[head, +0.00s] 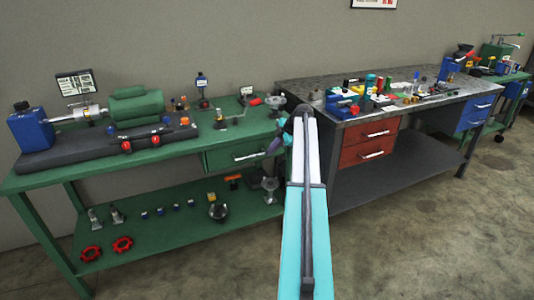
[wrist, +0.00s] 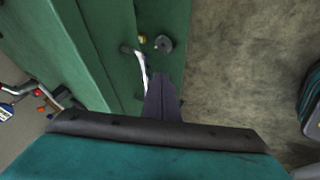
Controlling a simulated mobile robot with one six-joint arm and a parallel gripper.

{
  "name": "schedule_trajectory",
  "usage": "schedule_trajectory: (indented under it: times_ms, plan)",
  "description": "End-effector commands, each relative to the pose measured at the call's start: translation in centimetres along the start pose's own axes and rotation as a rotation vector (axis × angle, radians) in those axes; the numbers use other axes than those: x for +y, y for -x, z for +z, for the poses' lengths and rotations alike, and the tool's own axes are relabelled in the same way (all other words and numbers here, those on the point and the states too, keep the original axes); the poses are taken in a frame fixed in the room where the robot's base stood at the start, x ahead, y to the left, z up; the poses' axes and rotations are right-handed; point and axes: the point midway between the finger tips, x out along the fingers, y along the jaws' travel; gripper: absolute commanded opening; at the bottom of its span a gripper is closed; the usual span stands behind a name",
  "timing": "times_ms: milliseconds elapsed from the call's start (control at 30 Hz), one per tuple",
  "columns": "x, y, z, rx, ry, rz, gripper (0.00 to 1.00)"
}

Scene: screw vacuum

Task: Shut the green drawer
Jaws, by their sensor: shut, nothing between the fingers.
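The green drawer (head: 225,158) sits under the right end of the green workbench (head: 180,152), with a silver bar handle (head: 250,155) on its front. How far it stands out from the bench is hard to tell. My gripper (head: 275,146) is at the right end of the drawer front, with my arm hiding what lies behind. In the wrist view, its dark fingers (wrist: 161,78) are together and empty, just beside the silver handle (wrist: 143,72). Whether they touch the drawer front cannot be told.
A grey-topped table (head: 310,90) with red drawers (head: 368,145) and scattered small parts stands close to the right of my arm. A lathe-like machine (head: 110,130) is on the green bench, and its lower shelf (head: 180,230) holds loose parts. The floor (head: 420,240) in front is clear.

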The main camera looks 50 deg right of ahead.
Motion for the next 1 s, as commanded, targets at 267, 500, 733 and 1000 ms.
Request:
schedule_trajectory:
  times_ms: [267, 500, 733, 1000]
  plan:
    - [0.0, 4.5, -0.1, 0.001, 0.001, -0.001, 0.00]
    - [0.0, 7.1, -0.2, 0.002, 0.002, -0.003, 0.00]
    - [0.0, 7.8, -0.3, 0.002, 0.003, -0.004, 0.00]
    - [0.0, 7.7, -0.4, 0.003, 0.003, -0.004, 0.00]
